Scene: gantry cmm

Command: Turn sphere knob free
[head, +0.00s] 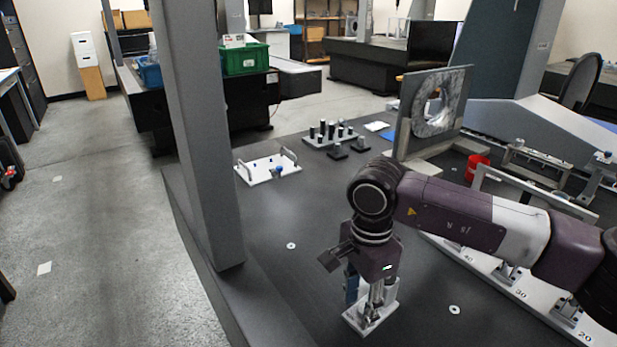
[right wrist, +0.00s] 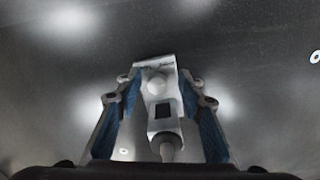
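A small pale fixture (head: 353,321) stands on the dark table, below my right gripper (head: 368,288) in the head view. In the right wrist view, the fixture (right wrist: 163,125) lies between the blue-padded fingers of my right gripper (right wrist: 160,97). A pale round knob (right wrist: 157,83) sits on its far part, with a dark square opening nearer to me. A second rounded, rod-like part (right wrist: 168,150) shows at the near end. The fingers stand apart on either side, with gaps to the fixture, and hold nothing that I can see. My left gripper is not in view.
A grey column (head: 203,140) rises at the table's left edge. A white plate with handles (head: 268,170), a block with black pins (head: 330,134), a red cup (head: 477,166) and a long numbered rail (head: 480,262) stand around. The table left of the fixture is mostly clear.

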